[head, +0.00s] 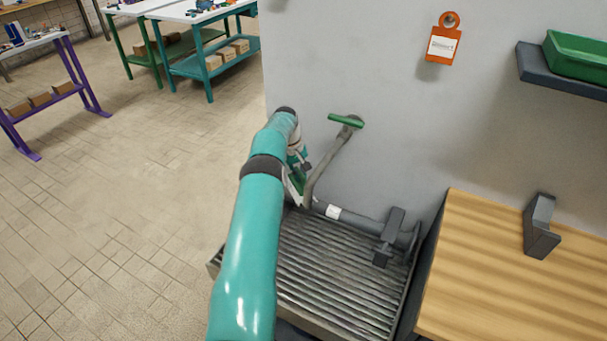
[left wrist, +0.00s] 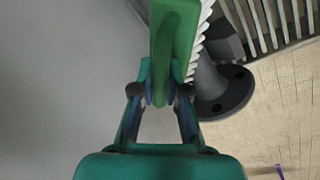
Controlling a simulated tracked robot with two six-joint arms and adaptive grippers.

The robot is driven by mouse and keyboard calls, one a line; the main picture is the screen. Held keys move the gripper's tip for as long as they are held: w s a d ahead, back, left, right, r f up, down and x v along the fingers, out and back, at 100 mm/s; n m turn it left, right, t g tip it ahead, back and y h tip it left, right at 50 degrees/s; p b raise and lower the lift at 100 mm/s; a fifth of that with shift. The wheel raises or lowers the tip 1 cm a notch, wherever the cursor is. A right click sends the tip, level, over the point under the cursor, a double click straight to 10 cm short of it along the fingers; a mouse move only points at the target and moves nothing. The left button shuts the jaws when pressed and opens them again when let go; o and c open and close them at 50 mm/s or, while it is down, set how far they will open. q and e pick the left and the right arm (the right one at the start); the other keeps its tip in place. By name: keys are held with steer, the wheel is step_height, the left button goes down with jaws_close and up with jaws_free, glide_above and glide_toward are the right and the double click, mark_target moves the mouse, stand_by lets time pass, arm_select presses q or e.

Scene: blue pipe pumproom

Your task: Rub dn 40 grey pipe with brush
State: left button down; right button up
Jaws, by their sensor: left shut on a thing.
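My left gripper (head: 299,164) is shut on a green brush (head: 296,185), partly hidden behind my teal arm. In the left wrist view the brush (left wrist: 174,45) stands between the fingers (left wrist: 168,92), its white bristles facing right. The grey pipe (head: 362,224) lies across the slatted grate near the wall, with a white label (head: 333,212) toward its left end. A round dark flange (left wrist: 226,92) shows just right of the brush in the left wrist view. I cannot tell whether the bristles touch the pipe. My right gripper is not in view.
A dark bracket (head: 389,238) sits over the pipe's right part.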

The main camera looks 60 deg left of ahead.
arm_select(q)
steer(key=shift+r, duration=0.9)
steer(key=shift+s+a+r+p, duration=0.1)
steer(key=shift+r+p, duration=0.4)
steer(key=shift+r, duration=0.1)
steer(key=shift+s+a+r+p, duration=0.1)
steer(key=shift+r+p, duration=0.4)
steer(key=shift+r, duration=0.05)
step_height(320, 180, up, 2)
steer(key=shift+d+r+p, duration=0.1)
steer(key=shift+p, duration=0.75)
steer(key=shift+r, duration=0.25)
steer(key=shift+d+f, duration=0.1)
steer(key=shift+d, duration=0.05)
